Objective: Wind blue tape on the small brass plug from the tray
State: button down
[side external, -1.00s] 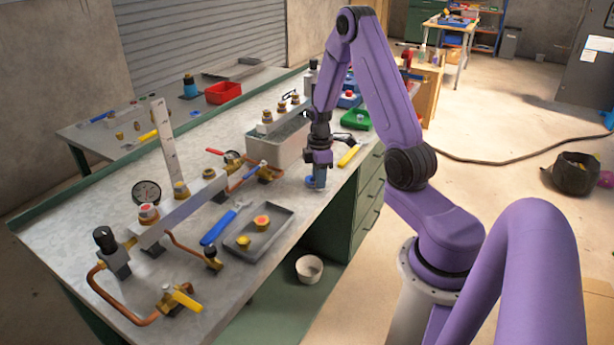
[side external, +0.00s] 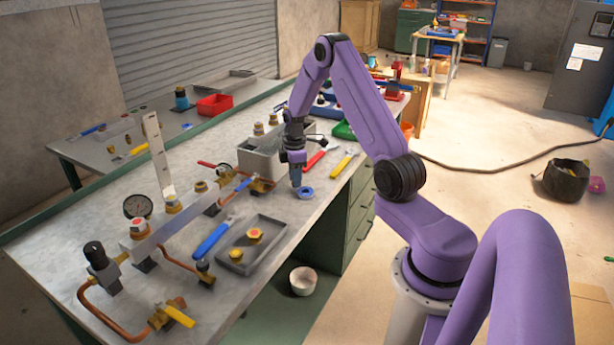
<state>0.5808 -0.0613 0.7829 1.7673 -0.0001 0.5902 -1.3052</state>
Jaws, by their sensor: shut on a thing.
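My gripper (side external: 296,185) points down over the grey bench, right of the tray. It is shut on the blue tape roll (side external: 306,192), at the roll's left edge. The ring is low, at or just above the bench top; I cannot tell if it touches. The shallow grey tray (side external: 262,262) lies at the bench's front edge, left of and nearer than my gripper. No tape can be made out on either.
A blue-handled wrench (side external: 212,241) lies left of the tray. The manifold with copper pipe (side external: 90,303) and a gauge (side external: 137,206) fills the left bench. A grey bin (side external: 260,162) stands behind my gripper; pliers with red handles (side external: 314,161) and a yellow-handled tool (side external: 343,164) lie right.

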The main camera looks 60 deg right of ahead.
jog(key=a, duration=0.1)
jog(key=s+a, duration=0.1)
jog(key=a, duration=0.2)
jog(key=shift+s+a, duration=0.3)
jog(key=shift+s, duration=0.1)
jog(key=s, duration=0.3)
jog(key=shift+s+a, duration=0.2)
jog(key=shift+s, duration=0.1)
notch_tip(320, 180, up, 4)
jog(key=shift+r, duration=1.05)
